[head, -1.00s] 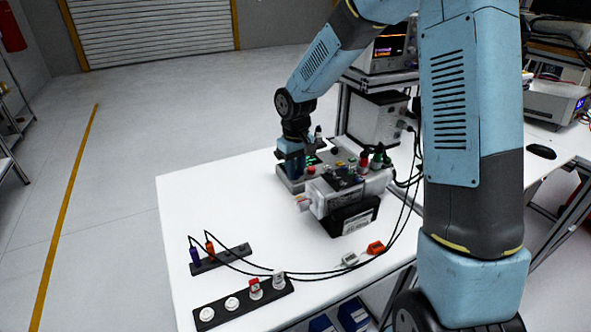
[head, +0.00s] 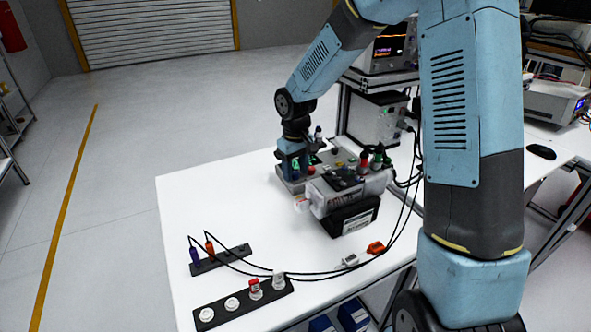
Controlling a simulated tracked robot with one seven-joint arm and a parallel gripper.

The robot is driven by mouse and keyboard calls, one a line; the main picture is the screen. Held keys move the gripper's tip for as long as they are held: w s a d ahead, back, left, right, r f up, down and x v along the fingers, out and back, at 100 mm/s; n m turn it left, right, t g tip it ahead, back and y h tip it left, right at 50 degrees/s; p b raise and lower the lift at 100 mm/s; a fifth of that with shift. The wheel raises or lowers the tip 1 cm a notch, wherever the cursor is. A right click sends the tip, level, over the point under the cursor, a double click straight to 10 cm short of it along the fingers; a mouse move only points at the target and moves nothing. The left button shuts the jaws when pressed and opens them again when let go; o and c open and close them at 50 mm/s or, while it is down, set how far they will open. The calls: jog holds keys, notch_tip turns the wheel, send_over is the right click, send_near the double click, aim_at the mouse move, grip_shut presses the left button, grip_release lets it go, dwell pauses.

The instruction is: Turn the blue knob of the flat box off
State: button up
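The flat grey box (head: 290,186) lies on the white table (head: 215,205), behind a device in a clear cover. Its top carries several small controls, among them a red button (head: 311,170). My gripper (head: 293,174) points straight down at the left end of the box. It is over or touching the box top; I cannot tell which. The blue knob is not visible; my gripper hides that part of the box. The fingertips are too small and covered to show whether they are open or shut.
The clear-covered device (head: 322,200) and a black block (head: 350,217) stand in front of the box. Red and green connectors (head: 377,160) with black cables are at its right. Strips with plugs (head: 240,305) lie at the table's front. The table's left side is clear.

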aim_at(296, 173)
jog(key=shift+r, duration=0.1)
notch_tip(296, 173, up, 14)
jog(key=shift+f, duration=0.25)
dwell(0.4)
jog(key=s+d+r+m+t, duration=0.3)
jog(key=s+d+r, duration=0.65)
jog(key=s, duration=0.35)
jog(key=s+d+m+t, duration=0.2)
jog(key=s+d, duration=0.6)
jog(key=s, duration=0.6)
jog(key=shift+s+d+r+m+t, duration=0.25)
jog(key=shift+r+m, duration=0.2)
jog(key=shift+m, duration=0.45)
jog(key=shift+w, duration=0.1)
jog(key=shift+c, duration=0.9)
